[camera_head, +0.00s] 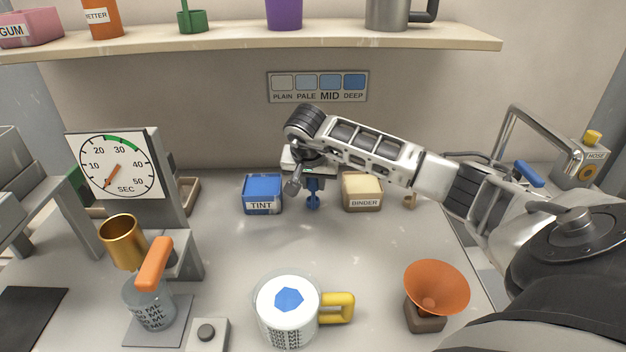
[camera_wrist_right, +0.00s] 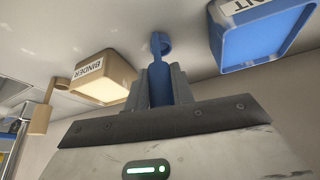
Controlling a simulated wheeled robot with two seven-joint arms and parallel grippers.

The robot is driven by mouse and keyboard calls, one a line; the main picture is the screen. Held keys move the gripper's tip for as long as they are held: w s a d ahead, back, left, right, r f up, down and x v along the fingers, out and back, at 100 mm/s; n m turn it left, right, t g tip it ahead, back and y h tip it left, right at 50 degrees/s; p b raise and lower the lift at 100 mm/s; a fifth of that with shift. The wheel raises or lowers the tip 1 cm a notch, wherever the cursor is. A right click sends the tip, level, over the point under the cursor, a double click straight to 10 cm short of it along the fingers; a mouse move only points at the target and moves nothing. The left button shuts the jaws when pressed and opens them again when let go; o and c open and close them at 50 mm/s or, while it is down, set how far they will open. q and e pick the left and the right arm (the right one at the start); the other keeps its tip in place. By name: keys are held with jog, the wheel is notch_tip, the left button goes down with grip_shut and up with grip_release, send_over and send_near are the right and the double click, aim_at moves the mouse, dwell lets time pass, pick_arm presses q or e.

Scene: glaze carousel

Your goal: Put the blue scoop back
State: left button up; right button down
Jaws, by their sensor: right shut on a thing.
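The blue scoop (camera_head: 313,198) hangs upright below my right gripper (camera_head: 313,178), between the tint tub and the binder tub at the back of the counter. In the right wrist view the scoop (camera_wrist_right: 160,44) shows its handle between the two grey fingers (camera_wrist_right: 160,80), which are shut on it. The blue tub labelled TINT (camera_head: 263,206) stands left of the scoop. The tan tub labelled BINDER (camera_head: 362,203) stands to its right. I cannot tell whether the scoop's lower end touches the counter. My left gripper is not in view.
A clear jug with a yellow handle (camera_head: 337,309) holds white stuff with a blue patch. An orange funnel (camera_head: 437,287) stands front right. A shelf (camera_head: 250,44) runs above.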

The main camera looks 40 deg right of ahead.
jog(key=c, duration=1.6)
grip_release()
jog(key=shift+f, duration=0.15)
jog(key=o, duration=0.4)
jog(key=shift+a+r, duration=0.15)
jog(key=shift+r, duration=0.45)
jog(key=v, duration=1.1)
jog(key=shift+s, duration=0.15)
